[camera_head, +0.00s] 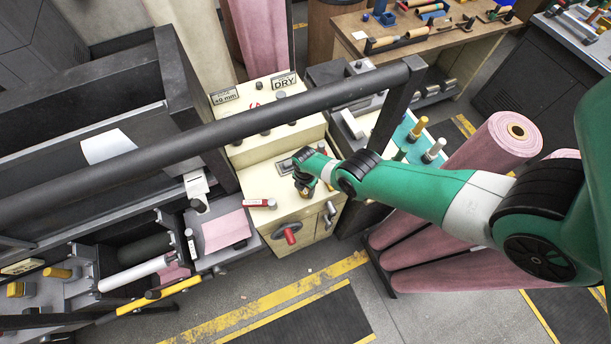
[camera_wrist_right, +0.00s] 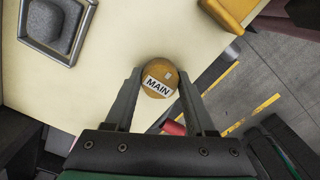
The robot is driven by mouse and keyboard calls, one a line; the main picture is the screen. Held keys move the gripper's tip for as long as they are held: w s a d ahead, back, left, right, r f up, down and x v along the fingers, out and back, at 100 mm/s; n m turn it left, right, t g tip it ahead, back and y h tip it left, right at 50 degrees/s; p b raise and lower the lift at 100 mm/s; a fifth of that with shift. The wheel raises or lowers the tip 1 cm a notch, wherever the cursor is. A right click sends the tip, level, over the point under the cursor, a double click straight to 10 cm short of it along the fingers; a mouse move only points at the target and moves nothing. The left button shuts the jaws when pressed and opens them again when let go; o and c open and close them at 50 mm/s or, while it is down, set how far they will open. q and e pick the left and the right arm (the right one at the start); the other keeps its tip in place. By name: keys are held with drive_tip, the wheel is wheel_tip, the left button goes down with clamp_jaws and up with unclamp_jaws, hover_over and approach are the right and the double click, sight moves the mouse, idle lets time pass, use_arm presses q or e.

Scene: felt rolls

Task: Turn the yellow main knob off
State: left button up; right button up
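The yellow main knob (camera_wrist_right: 159,78) is a round, orange-yellow knob with a white label reading MAIN, slightly tilted, on a cream panel (camera_wrist_right: 120,35). In the right wrist view the tips of my right gripper (camera_wrist_right: 160,80) stand one on each side of the knob. They are very close to its edges, and I cannot tell whether they press on it. In the head view my right gripper (camera_head: 306,183) is over the front top of the cream cabinet (camera_head: 255,178) and largely hides the knob. My left gripper is in no view.
A grey square-framed control (camera_wrist_right: 55,25) and a yellow part (camera_wrist_right: 228,12) are near the knob. A red-ended handle (camera_head: 290,235) is on the cabinet front.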

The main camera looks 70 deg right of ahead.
clamp_jaws()
drive_tip(key=n, duration=0.3)
drive_tip(key=shift+n, duration=0.3)
drive_tip(key=n, duration=0.3)
drive_tip(key=shift+n, duration=0.3)
drive_tip(key=shift+f+n, duration=0.1)
drive_tip(key=shift+n, duration=0.8)
